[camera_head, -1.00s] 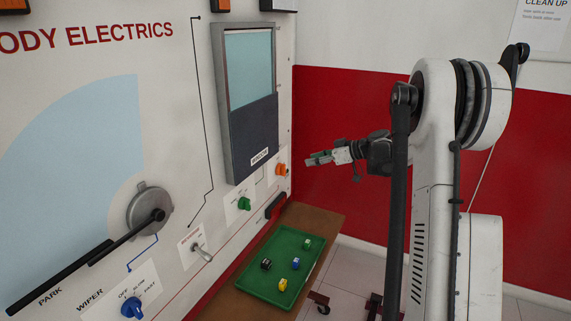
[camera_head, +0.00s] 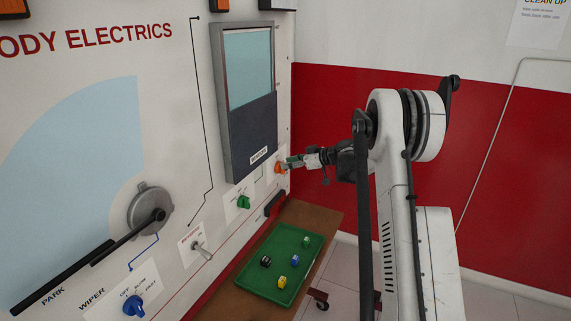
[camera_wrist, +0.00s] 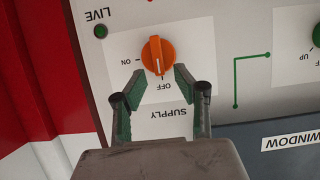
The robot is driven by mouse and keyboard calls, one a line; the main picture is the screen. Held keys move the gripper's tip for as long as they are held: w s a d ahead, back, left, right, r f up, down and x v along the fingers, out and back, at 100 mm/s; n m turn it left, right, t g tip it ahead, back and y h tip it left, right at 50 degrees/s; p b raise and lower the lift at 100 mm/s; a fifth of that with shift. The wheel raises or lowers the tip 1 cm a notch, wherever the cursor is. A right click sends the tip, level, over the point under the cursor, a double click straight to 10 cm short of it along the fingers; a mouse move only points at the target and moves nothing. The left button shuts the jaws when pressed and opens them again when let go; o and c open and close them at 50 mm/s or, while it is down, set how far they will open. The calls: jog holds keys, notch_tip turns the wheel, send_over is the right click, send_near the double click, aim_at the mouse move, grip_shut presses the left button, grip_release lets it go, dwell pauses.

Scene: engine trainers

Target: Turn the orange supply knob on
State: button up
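The orange supply knob (camera_wrist: 157,55) sits on a white plate (camera_wrist: 190,35) marked SUPPLY, ON and OFF, which appears upside down in the wrist view. Its pale pointer line is toward OFF. In the head view the knob (camera_head: 279,168) is at the right edge of the panel, partly hidden by my gripper (camera_head: 291,163). In the wrist view my gripper (camera_wrist: 158,76) is open, its fingertips on either side of the knob's near end. No contact is clear. A dark green LIVE lamp (camera_wrist: 100,31) is beside the plate.
A green knob (camera_head: 243,202) and the window unit (camera_head: 250,140) are to the left on the panel. Below is a green tray (camera_head: 250,284) with several coloured cubes on a brown bench (camera_head: 322,222). A red and white wall (camera_head: 330,100) stands behind.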

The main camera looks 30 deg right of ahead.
jog(key=shift+x, duration=0.85)
grip_shut()
